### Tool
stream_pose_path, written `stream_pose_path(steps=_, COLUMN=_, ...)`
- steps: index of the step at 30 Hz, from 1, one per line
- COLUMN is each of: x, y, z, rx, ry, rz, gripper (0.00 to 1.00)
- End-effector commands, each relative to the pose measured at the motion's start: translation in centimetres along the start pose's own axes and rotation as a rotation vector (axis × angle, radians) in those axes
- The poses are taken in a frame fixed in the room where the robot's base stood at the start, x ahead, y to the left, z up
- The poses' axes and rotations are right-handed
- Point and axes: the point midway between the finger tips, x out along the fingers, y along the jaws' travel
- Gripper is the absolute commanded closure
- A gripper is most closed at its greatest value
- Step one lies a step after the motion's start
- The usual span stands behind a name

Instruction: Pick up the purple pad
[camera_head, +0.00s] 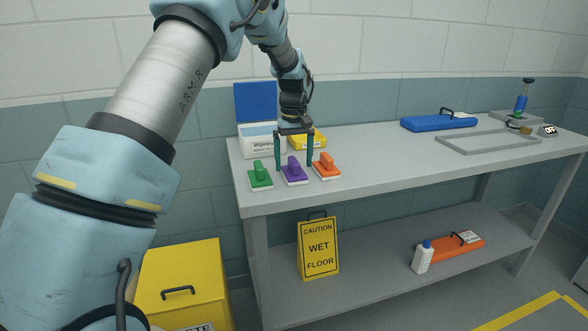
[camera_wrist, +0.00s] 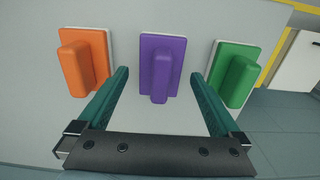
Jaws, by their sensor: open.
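The purple pad (camera_head: 294,171) lies on the bench top between the green pad (camera_head: 260,176) and the orange pad (camera_head: 326,166). Each pad has a raised grip on a flat base with a pale underside. My gripper (camera_head: 293,168) is open and points down over the purple pad. In the wrist view, the purple pad (camera_wrist: 161,66) shows between and beyond the teal fingers of my gripper (camera_wrist: 160,82), with nothing held. The orange pad (camera_wrist: 82,60) is at the left there and the green pad (camera_wrist: 234,74) at the right.
A white wipes box (camera_head: 262,141) with a blue lid and a yellow box (camera_head: 309,138) stand behind the pads. A blue case (camera_head: 438,123) and a grey frame (camera_head: 488,141) lie farther right on the bench (camera_head: 385,170). A wet floor sign (camera_head: 318,249) stands below.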

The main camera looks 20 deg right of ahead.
Motion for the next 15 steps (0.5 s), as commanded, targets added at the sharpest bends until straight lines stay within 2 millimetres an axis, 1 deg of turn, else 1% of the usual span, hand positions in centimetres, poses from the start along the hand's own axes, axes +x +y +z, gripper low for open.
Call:
stream_pose_path(steps=3, x=1.4, y=-0.1, z=0.1, rx=0.0, ry=-0.002, rz=-0.002, gripper=0.0)
stream_pose_path(steps=5, x=1.8, y=-0.1, z=0.1, rx=0.0, ry=-0.001, rz=-0.001, gripper=0.0)
stream_pose_path(steps=12, x=2.1, y=-0.1, z=0.0, rx=-0.001, ry=0.001, rz=0.0, gripper=0.0)
stream_pose_path(steps=13, x=2.1, y=-0.1, z=0.0, rx=-0.001, ry=0.001, rz=0.0, gripper=0.01)
stream_pose_path(steps=15, x=2.1, y=-0.1, z=0.0, rx=-0.001, ry=0.001, rz=0.0, gripper=0.09)
